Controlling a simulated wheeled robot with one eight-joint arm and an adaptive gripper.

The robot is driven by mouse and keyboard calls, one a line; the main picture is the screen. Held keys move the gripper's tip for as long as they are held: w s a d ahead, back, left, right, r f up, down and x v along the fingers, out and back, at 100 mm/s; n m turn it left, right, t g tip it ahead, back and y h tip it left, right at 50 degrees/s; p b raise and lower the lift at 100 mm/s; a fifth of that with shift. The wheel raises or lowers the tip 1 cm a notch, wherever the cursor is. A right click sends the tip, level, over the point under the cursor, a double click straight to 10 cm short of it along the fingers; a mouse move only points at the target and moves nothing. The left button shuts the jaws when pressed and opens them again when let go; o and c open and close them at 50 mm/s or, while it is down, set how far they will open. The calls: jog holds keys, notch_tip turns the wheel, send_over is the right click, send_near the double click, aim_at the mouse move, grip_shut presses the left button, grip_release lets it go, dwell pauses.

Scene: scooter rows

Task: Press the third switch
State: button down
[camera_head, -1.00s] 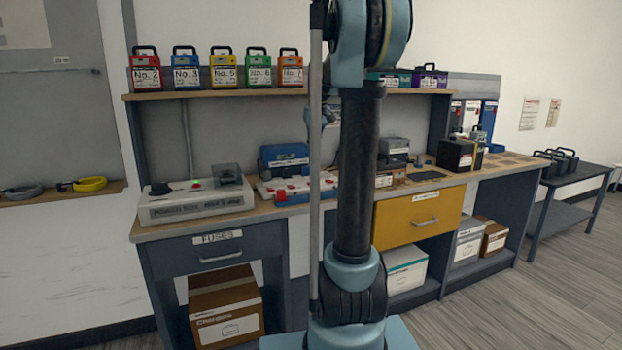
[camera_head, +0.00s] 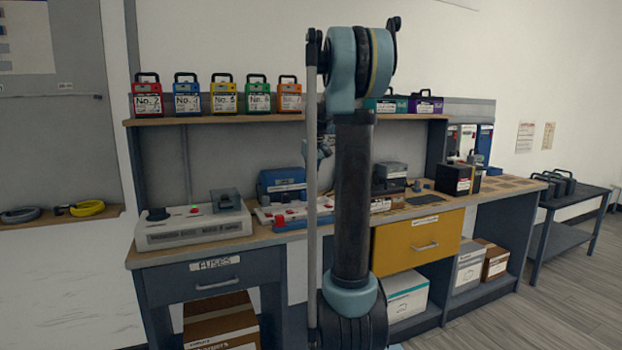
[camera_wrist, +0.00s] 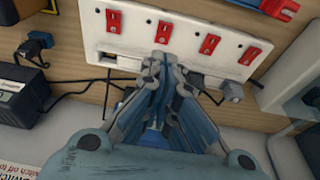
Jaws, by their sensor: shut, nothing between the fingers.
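A white switch strip (camera_wrist: 135,42) with a row of several red rocker switches lies across the top of the wrist view. The third switch from the left (camera_wrist: 208,43) is to the right of my fingertips. The second switch from the left (camera_wrist: 165,30) is just beyond them. My gripper (camera_wrist: 160,62) is shut and empty, its tips over the near edge of the strip; whether they touch it I cannot tell. In the head view the strip (camera_head: 262,214) lies on the workbench, partly hidden by my arm.
A grey power box (camera_head: 195,233) stands on the bench left of the strip, a blue case (camera_head: 281,184) behind it. In the wrist view a black adapter (camera_wrist: 20,92) lies at left and a grey plug (camera_wrist: 232,91) hangs near the strip's right end.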

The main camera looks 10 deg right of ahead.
send_over(310, 208)
notch_tip(310, 208, down, 8)
jog(key=shift+s+f, duration=0.1)
jog(key=shift+s, duration=0.05)
jog(key=shift+x, duration=0.8)
jog(key=shift+s+d, duration=0.15)
jog(key=shift+s, duration=0.15)
